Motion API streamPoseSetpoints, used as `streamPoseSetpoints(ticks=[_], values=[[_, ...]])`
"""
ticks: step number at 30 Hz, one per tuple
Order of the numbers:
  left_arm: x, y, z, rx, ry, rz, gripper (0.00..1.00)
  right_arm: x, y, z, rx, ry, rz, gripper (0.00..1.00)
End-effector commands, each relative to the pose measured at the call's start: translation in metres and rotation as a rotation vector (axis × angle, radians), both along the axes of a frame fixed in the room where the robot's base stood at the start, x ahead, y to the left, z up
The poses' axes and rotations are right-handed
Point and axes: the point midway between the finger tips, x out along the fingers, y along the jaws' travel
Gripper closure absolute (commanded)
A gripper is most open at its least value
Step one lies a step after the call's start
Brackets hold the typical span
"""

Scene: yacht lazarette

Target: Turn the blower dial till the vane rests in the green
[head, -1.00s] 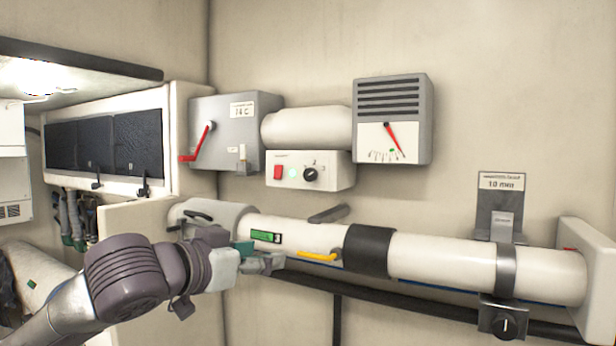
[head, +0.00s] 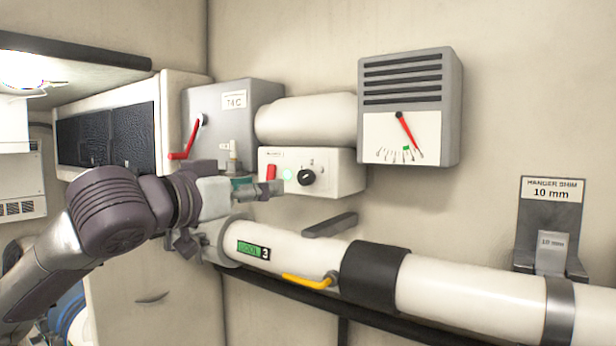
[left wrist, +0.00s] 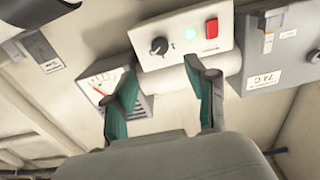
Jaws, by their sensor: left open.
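The blower box (head: 335,181) is white, with a black dial (head: 306,177), a lit green lamp and a red switch on its front. The vane gauge (head: 402,136) has a red needle (head: 408,131) pointing down and right; its tip lies right of the small green mark (head: 406,149). My left gripper (head: 272,188) is in front of the box's left part, left of the dial and apart from it. The left wrist view shows its fingers (left wrist: 165,68) spread and empty, with the dial (left wrist: 158,46) beyond them. My right gripper is not in view.
A white pipe (head: 455,288) with a yellow lever (head: 307,282) and a black sleeve runs below the box. A grey box with a red lever (head: 188,138) is on the left. A hanger shim bracket (head: 548,225) is at right.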

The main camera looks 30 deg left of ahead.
Motion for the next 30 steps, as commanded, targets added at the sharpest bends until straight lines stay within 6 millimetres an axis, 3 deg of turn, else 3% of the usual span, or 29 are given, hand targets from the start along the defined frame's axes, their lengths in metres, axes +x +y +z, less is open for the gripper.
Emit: streamPoseSetpoints(ticks=[3,7,11,15,20,30], values=[[0.024,-0.004,0.003,-0.001,0.005,-0.002,0.43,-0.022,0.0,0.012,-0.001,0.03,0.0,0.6],[0.053,-0.008,0.003,-0.001,0.006,-0.002,0.43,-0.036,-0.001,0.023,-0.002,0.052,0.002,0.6],[0.08,-0.012,0.003,-0.001,0.006,-0.001,0.43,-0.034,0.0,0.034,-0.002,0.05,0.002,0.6],[0.102,-0.014,0.003,-0.001,0.003,0.0,0.43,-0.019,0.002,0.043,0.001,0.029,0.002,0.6],[0.116,-0.016,0.001,-0.001,0.002,0.001,0.43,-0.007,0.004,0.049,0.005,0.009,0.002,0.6],[0.121,-0.017,-0.001,0.001,0.002,0.001,0.43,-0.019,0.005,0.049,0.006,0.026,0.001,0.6]])
